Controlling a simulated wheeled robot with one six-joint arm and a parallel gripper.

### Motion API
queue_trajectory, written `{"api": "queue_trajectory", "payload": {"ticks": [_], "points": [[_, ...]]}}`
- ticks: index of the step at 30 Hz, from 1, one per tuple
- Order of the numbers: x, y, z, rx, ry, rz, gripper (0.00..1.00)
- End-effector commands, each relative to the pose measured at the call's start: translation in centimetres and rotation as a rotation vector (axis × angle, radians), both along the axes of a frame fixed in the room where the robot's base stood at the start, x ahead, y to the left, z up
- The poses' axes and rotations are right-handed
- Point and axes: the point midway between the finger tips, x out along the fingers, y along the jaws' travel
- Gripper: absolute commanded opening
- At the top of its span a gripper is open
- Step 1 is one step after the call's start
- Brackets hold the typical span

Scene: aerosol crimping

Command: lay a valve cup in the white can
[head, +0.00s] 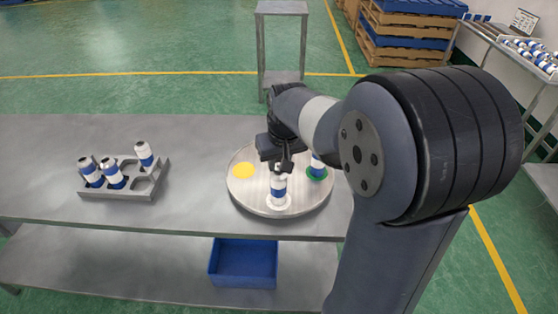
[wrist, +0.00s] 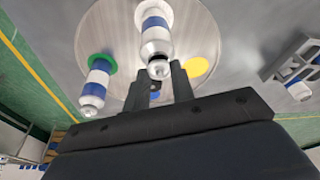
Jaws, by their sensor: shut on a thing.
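The white can (head: 278,187), with a blue band, stands upright on a white pad of the round plate (head: 238,198). In the wrist view the same can (wrist: 155,35) shows its silver top pointing toward my gripper (wrist: 159,79). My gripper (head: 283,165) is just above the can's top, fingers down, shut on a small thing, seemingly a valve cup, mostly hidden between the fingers. I cannot tell whether it touches the can. A second blue-banded can (head: 317,166) stands on the green pad, partly hidden by my arm; it also shows in the wrist view (wrist: 96,82).
The plate's yellow pad (head: 244,171) is empty. A grey rack (head: 122,194) at the left of the table holds several cans and has empty pockets. A blue bin (head: 243,262) is on the lower shelf. The table between rack and plate is clear.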

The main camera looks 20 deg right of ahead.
Motion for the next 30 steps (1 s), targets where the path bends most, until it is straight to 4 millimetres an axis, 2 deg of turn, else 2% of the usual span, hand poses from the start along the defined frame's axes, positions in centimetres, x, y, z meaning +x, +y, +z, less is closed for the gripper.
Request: {"api": "queue_trajectory", "payload": {"ticks": [10, 11, 12, 19, 24, 30], "points": [[0.0, 0.0, 0.0, 0.0, 0.0, 0.0, 0.03], [0.0, 0.0, 0.0, 0.0, 0.0, 0.0, 0.25], [0.0, 0.0, 0.0, 0.0, 0.0, 0.0, 0.28], [0.01, 0.0, 0.0, 0.0, 0.0, 0.0, 0.47], [0.01, 0.0, 0.01, 0.0, 0.0, 0.0, 0.49], [0.01, 0.0, 0.01, 0.0, 0.0, 0.0, 0.65]]}}
